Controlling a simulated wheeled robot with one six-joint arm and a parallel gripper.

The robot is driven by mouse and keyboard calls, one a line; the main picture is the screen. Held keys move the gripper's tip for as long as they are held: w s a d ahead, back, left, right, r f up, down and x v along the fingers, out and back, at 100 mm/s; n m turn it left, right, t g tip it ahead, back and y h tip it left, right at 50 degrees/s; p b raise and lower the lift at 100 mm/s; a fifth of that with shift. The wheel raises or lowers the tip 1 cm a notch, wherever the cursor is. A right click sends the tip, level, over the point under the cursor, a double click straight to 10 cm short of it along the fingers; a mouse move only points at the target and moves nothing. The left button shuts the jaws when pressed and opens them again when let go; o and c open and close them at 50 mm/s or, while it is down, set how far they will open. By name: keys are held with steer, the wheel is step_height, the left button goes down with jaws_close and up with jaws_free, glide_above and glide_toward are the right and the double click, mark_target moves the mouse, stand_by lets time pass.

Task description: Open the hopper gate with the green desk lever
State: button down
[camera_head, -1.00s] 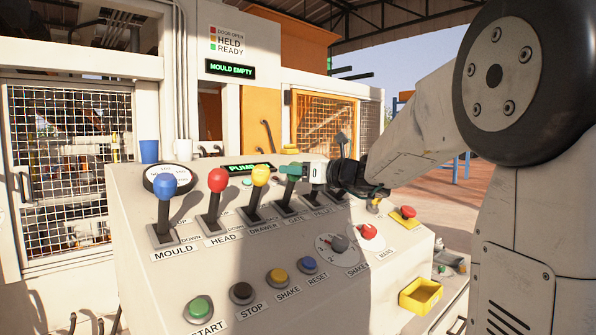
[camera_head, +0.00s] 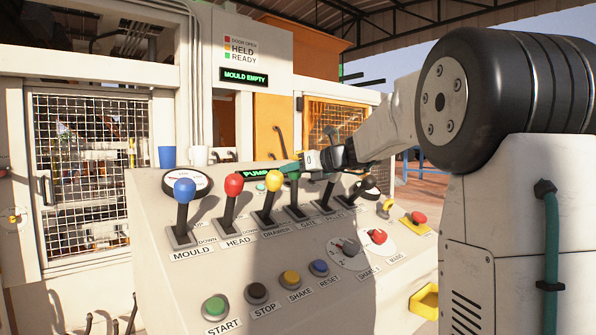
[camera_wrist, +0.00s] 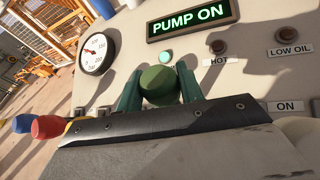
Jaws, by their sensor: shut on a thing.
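The green desk lever (camera_head: 295,194) stands on the sloped console, fourth in the row, above the GATE label. Its round green knob (camera_wrist: 159,85) sits between the two green fingers in the wrist view. My gripper (camera_head: 290,167) reaches in from the right and is shut on this knob. The lever's shaft looks near upright, leaning slightly left at the top. Its lower part is hidden in the wrist view. The hopper gate itself cannot be made out.
Close left are the yellow (camera_head: 268,191), red (camera_head: 233,184) and blue (camera_head: 184,190) knobs. A black-handled lever (camera_head: 328,191) stands close right. The lit PUMP ON display (camera_wrist: 193,18) and a gauge (camera_wrist: 98,53) lie behind. Buttons line the front.

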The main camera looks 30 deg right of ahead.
steer(key=c, duration=0.9)
jaws_free()
steer(key=shift+d, duration=0.1)
steer(key=v, duration=0.7)
steer(key=shift+s+d+r, duration=0.1)
steer(key=shift+s+d, duration=0.05)
steer(key=shift+s, duration=0.15)
stand_by(1.8)
